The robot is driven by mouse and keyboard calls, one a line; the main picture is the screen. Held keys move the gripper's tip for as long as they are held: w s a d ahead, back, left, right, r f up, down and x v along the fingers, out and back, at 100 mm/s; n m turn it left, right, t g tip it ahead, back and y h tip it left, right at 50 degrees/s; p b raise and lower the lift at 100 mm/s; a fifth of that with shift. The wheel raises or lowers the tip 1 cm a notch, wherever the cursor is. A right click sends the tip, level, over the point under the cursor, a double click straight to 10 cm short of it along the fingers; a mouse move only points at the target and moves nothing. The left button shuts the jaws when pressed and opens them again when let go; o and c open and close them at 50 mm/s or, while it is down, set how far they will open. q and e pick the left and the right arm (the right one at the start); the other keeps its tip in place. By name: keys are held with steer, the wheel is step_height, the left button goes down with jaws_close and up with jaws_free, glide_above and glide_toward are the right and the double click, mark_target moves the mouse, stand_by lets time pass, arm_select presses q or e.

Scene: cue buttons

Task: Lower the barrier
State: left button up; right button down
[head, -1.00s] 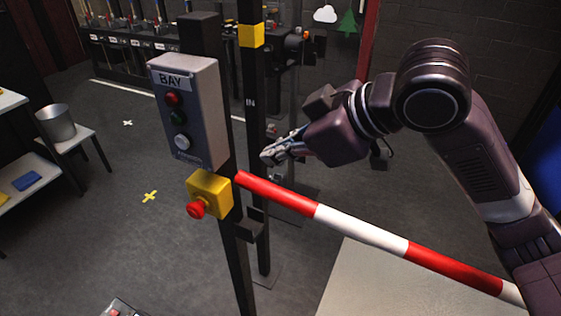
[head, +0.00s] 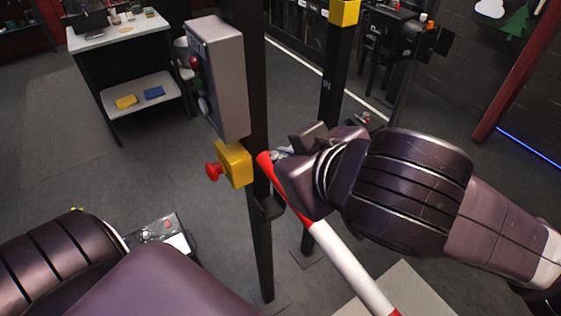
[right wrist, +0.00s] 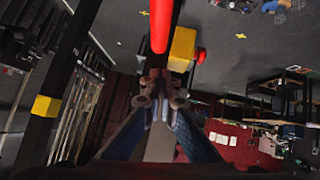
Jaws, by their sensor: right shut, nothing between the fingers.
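The red and white striped barrier (head: 345,262) runs from beside the black post (head: 260,235) toward the lower right; my right arm hides part of it. Its red end also shows in the right wrist view (right wrist: 160,25). A grey control box (head: 222,85) on the post carries red, green and white buttons, seen from the side. Below it is a yellow box (head: 235,163) with a red mushroom button (head: 213,171). My right gripper (head: 283,153) is shut and empty just behind the barrier's red end; contact cannot be told. Its fingertips show in the right wrist view (right wrist: 160,85). My left gripper is out of view.
A second dark post (head: 332,110) with a yellow band stands behind my right gripper. A dark bracket (head: 268,207) sticks out of the near post. A white table (head: 120,35) stands at the back left. The grey floor left of the posts is mostly clear.

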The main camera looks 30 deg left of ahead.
mark_target(269, 159)
steer(key=x, duration=0.3)
steer(key=p+x, duration=0.1)
steer(key=x, duration=0.1)
steer(key=shift+w+d+f, duration=0.2)
steer(key=shift+w+f, duration=0.05)
steer(key=shift+w, duration=0.15)
step_height(269, 159, down, 2)
steer(key=shift+w+a+f+p, duration=0.1)
steer(key=shift+w+f+p, duration=0.05)
steer(key=shift+p, duration=0.2)
steer(key=shift+w+f, duration=0.1)
steer(key=shift+f, duration=0.45)
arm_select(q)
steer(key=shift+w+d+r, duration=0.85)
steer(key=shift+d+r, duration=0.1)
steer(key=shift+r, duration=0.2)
arm_select(e)
steer(key=shift+f, duration=0.1)
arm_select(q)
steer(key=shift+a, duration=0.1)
